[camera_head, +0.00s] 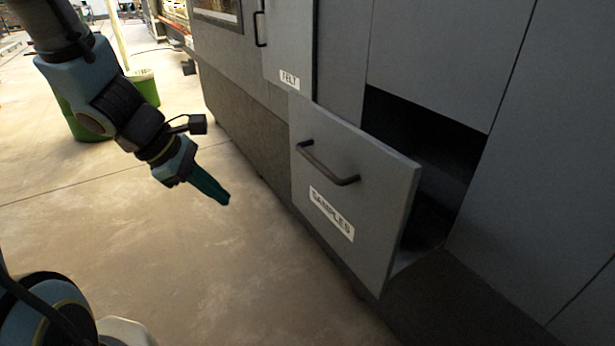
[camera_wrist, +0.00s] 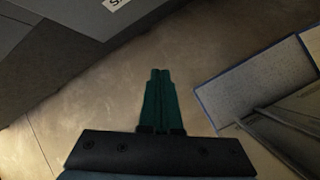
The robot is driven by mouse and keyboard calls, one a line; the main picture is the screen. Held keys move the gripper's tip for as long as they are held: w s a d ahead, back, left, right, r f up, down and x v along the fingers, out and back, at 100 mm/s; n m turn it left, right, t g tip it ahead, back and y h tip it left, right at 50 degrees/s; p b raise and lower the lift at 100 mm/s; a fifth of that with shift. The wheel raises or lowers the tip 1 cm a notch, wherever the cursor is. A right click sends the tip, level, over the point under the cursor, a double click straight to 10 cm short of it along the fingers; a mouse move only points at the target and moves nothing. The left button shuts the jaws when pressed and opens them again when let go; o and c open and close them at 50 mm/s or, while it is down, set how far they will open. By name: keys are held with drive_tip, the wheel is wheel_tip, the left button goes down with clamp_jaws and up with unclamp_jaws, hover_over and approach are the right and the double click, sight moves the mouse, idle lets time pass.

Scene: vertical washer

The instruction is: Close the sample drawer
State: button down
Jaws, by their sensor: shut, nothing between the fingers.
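The sample drawer (camera_head: 345,185) has a grey front with a dark bar handle (camera_head: 328,164) and a white SAMPLES label (camera_head: 332,213). It stands pulled out of the dark cabinet opening (camera_head: 425,135). My gripper (camera_head: 224,197) is to the left of the drawer front, apart from it, over the floor. Its teal fingers are together and empty; they also show in the wrist view (camera_wrist: 160,75). A dark grey panel with a part of a white label (camera_wrist: 115,4) shows at the top left of the wrist view; the handle does not show there.
A grey cabinet (camera_head: 245,110) runs along the right, with a door labelled FELT (camera_head: 289,79) above the drawer. A green bin (camera_head: 145,86) stands at the back left. The floor (camera_head: 240,270) before the drawer is clear. A blue-edged panel (camera_wrist: 255,80) shows at the wrist view's right.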

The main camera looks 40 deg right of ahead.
drive_tip(key=d+r+n+h, duration=0.1)
drive_tip(key=d+n+h, duration=0.2)
drive_tip(key=d+n, duration=0.5)
approach(323, 188)
wheel_tip(323, 188, down, 4)
drive_tip(key=shift+m+t, duration=0.3)
drive_tip(key=shift+m, duration=0.1)
drive_tip(key=shift+s+d+p, duration=0.15)
drive_tip(key=shift+d+p, duration=0.45)
drive_tip(key=shift+d, duration=0.45)
drive_tip(key=shift+s+d+p, duration=0.2)
drive_tip(key=shift+d+p, duration=0.4)
drive_tip(key=shift+d, duration=0.45)
drive_tip(key=shift+d, duration=0.15)
